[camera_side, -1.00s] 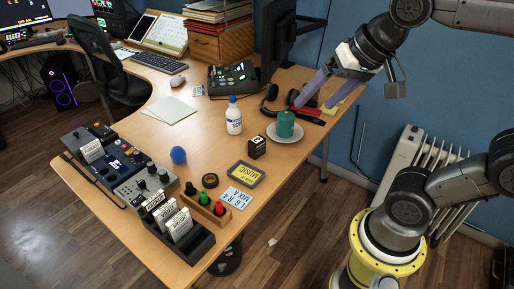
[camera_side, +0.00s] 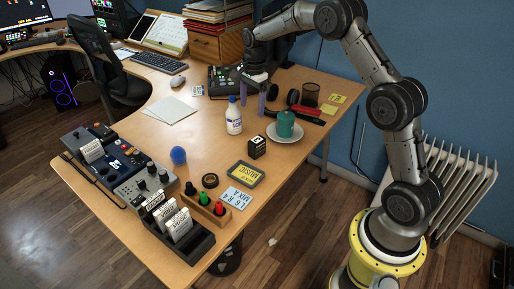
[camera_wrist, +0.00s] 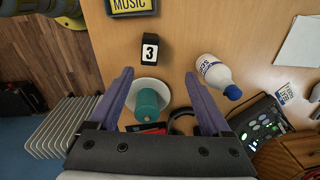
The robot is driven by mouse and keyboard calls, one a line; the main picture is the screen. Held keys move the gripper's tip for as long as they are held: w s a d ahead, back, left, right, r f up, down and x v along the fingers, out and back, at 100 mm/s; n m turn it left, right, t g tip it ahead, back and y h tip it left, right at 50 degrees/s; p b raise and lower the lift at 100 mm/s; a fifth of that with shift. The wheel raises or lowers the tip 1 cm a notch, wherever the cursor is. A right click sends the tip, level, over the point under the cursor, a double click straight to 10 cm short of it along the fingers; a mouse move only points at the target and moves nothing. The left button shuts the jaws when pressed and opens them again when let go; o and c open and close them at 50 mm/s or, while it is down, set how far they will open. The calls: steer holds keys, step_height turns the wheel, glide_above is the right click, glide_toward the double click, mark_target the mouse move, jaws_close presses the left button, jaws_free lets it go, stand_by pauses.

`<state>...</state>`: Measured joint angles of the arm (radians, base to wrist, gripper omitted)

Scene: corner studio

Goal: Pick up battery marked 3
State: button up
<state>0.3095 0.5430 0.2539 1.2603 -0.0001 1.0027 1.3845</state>
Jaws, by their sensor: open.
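The battery marked 3 (camera_side: 257,147) is a small black block with a white label, upright on the wooden desk in front of the white saucer. In the wrist view it (camera_wrist: 150,49) shows its "3" clearly, just beyond the fingertips. My gripper (camera_side: 252,98) is open and empty, with purple fingers behind the white bottle in the side view. In the wrist view my gripper (camera_wrist: 159,76) has its fingers spread wide, with nothing between the tips.
A teal cup (camera_side: 286,123) stands on the saucer (camera_side: 272,134). A white bottle (camera_side: 234,120) stands left of the battery. The MUSIC box (camera_side: 245,174) lies nearer the front edge. Headphones (camera_side: 292,97) and a mesh cup (camera_side: 311,94) are behind. Clear desk lies left of the battery.

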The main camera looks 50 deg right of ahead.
steer(key=g, duration=0.1)
glide_toward(257, 146)
steer(key=d, duration=0.1)
steer(key=w+d, duration=0.1)
steer(key=d, duration=0.1)
steer(key=shift+w+r, duration=0.2)
step_height(257, 146, down, 7)
steer(key=shift+a+r, duration=0.1)
steer(key=shift+r, duration=0.05)
steer(key=shift+w+a+f, duration=0.1)
steer(key=shift+f, duration=1.45)
steer(key=shift+a+f, duration=0.1)
steer(key=shift+f, duration=1.5)
jaws_close()
steer(key=shift+r, duration=0.1)
